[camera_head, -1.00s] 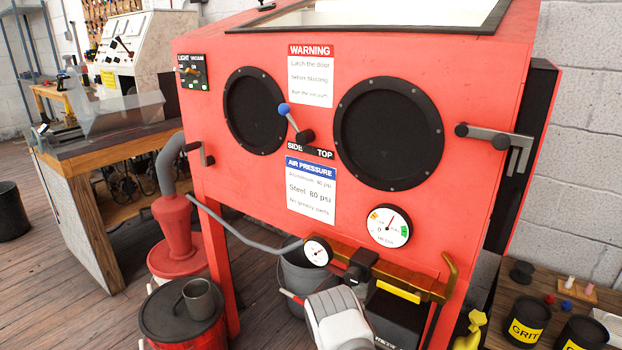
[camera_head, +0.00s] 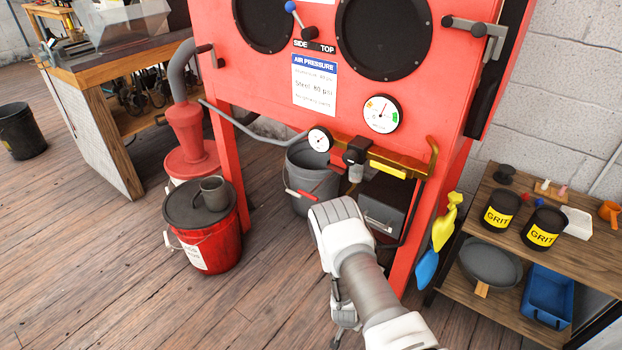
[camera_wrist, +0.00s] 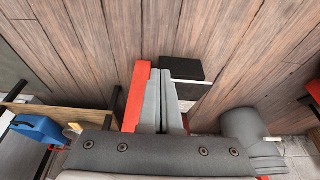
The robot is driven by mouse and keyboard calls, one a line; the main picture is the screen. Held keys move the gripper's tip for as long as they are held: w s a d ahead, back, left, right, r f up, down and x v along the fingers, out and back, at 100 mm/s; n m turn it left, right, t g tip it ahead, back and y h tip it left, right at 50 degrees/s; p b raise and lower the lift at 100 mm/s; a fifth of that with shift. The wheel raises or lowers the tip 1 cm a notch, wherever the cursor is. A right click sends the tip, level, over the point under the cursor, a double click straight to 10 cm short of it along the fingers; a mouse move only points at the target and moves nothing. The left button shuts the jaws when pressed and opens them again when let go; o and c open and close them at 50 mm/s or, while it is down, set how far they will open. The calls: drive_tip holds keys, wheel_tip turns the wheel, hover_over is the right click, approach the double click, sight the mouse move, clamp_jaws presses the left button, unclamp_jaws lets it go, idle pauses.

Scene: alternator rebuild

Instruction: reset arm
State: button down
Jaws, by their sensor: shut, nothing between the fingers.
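My gripper (camera_wrist: 161,74) is shut and empty in the wrist view, its two grey fingers side by side over the wooden floor. In the head view my arm reaches up from the bottom edge in front of the red blasting cabinet (camera_head: 270,90), and its end (camera_head: 340,338) hangs low at the bottom middle, partly hidden. In the wrist view a red cabinet leg (camera_wrist: 136,95) shows just left of the fingers and a black box (camera_wrist: 182,69) just right of them. I cannot tell whether they touch.
A grey bucket (camera_head: 312,187) and a red lidded bucket (camera_head: 205,240) stand left of my arm. A wooden shelf (camera_head: 560,248) at the right holds grit tins (camera_head: 501,209) and a blue bin (camera_head: 548,297). The front-left floor is clear.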

drive_tip(key=w+a+r+y, duration=0.15)
drive_tip(key=w+r, duration=0.25)
drive_tip(key=r, duration=0.5)
drive_tip(key=w+a+r, duration=0.2)
drive_tip(key=w+r, duration=0.1)
drive_tip(key=r, duration=0.6)
wheel_tip(320, 180, up, 21)
drive_tip(key=n+t+y, duration=0.1)
drive_tip(key=n, duration=0.1)
drive_tip(key=s+d+r+n, duration=0.1)
drive_tip(key=s+r, duration=0.4)
drive_tip(key=r, duration=0.4)
drive_tip(key=s+r+n, duration=0.2)
drive_tip(key=s+r, duration=0.4)
drive_tip(key=r, duration=0.3)
drive_tip(key=s+d+r+n+t, duration=0.15)
drive_tip(key=s+r, duration=0.25)
drive_tip(key=s, duration=0.4)
drive_tip(key=s+d+r+n, duration=0.1)
drive_tip(key=s+d+r, duration=0.15)
drive_tip(key=s, duration=0.55)
wheel_tip(320, 180, up, 23)
drive_tip(key=p, duration=2.2)
drive_tip(key=shift+s+a, duration=0.2)
drive_tip(key=shift+s, duration=0.15)
drive_tip(key=shift+f, duration=0.15)
